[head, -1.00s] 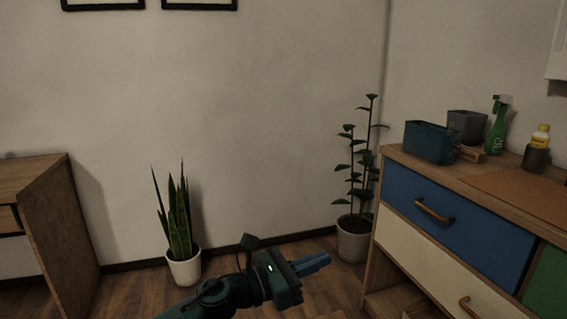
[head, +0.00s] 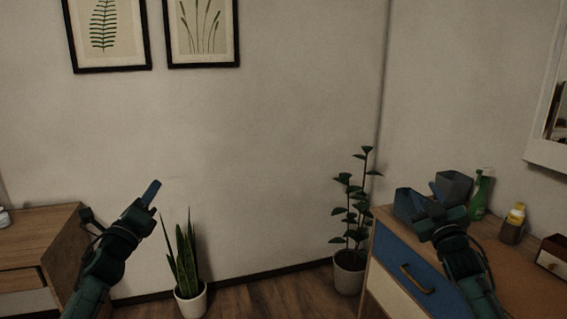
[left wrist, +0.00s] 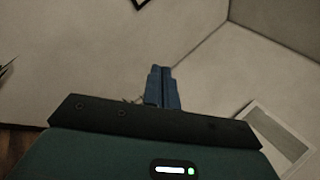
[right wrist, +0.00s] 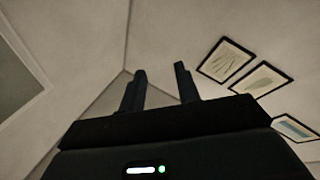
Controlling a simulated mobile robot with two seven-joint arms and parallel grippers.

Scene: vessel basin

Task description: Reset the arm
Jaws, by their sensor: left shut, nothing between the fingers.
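My left gripper (head: 154,192) is raised in front of the wall at the left in the head view, above the snake plant. Its blue fingers are closed together with nothing between them, as the left wrist view (left wrist: 163,88) also shows. My right arm is raised at the right in the head view, in front of the dresser. In the right wrist view the two fingers of my right gripper (right wrist: 160,82) stand apart with nothing between them. In the head view its fingers are hard to tell from the bins behind.
A dresser (head: 403,272) at the right bears a blue bin (head: 404,204), a grey bin (head: 454,187), a green spray bottle (head: 480,194) and a yellow-topped bottle (head: 514,222). A snake plant (head: 187,262) and a taller plant (head: 350,225) stand by the wall. A wooden cabinet (head: 45,235) is at the left.

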